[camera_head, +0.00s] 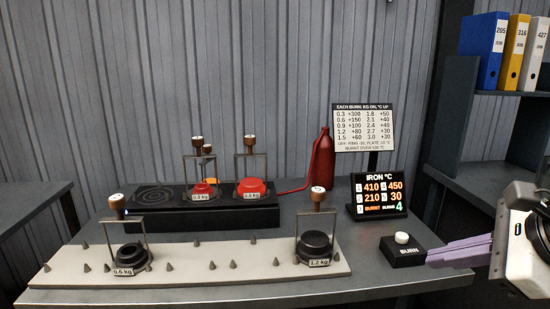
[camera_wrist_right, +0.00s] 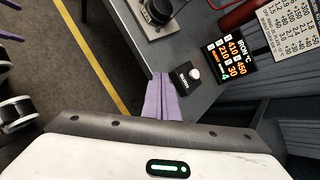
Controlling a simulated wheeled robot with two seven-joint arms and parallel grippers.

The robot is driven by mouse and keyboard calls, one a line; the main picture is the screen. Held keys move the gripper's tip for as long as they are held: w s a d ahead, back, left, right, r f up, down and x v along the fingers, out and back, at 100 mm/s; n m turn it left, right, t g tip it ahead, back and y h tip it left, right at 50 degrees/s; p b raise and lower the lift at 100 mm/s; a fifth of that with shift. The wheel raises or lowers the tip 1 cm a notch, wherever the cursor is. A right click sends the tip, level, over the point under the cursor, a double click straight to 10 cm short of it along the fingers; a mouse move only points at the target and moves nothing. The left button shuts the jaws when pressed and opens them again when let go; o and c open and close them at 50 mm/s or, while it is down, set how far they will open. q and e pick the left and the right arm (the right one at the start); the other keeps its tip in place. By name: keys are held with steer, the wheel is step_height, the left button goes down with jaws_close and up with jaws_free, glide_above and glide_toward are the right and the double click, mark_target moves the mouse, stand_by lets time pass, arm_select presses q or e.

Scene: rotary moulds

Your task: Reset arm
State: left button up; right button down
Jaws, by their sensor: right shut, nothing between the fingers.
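My right gripper (camera_head: 430,257) comes in from the right edge in the head view. Its purple fingers are shut and empty, with the tips close beside the black box of the BURN button (camera_head: 402,250). I cannot tell whether they touch it. In the right wrist view the shut fingers (camera_wrist_right: 163,80) point up at the BURN box (camera_wrist_right: 184,80). My left gripper does not show in the head view.
A pale plate (camera_head: 190,270) with several small cones bears the 0.6 kg (camera_head: 130,258) and 1.2 kg (camera_head: 314,247) irons. Behind, a black hob (camera_head: 240,217) holds red-hot irons. An IRON °C display (camera_head: 378,197) and red bottle (camera_head: 322,160) stand at right.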

steer(key=a+f+m+t+y+p, duration=0.2)
steer(key=a+m+y, duration=1.2)
steer(key=a, duration=0.4)
steer(key=d+f+m+t+h, duration=0.3)
steer(key=f+m+h, duration=0.3)
steer(key=f+m, duration=0.3)
steer(key=d+f+m+t+h, duration=0.35)
steer(key=f+m+h, duration=0.25)
steer(key=m, duration=0.6)
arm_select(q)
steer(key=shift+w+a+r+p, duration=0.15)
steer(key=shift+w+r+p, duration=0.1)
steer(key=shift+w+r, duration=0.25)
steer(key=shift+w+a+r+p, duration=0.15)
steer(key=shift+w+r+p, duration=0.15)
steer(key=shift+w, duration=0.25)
arm_select(e)
steer(key=s+f+m+g+h, duration=0.1)
steer(key=s+f+m+g, duration=0.3)
steer(key=s+f, duration=0.4)
steer(key=s+f+m+g+h, duration=0.2)
steer(key=s+f+m+g, duration=0.2)
steer(key=f, duration=1)
steer(key=s+m, duration=0.3)
steer(key=s, duration=0.1)
steer(key=shift+s+a+f, duration=0.25)
steer(key=shift+a, duration=0.15)
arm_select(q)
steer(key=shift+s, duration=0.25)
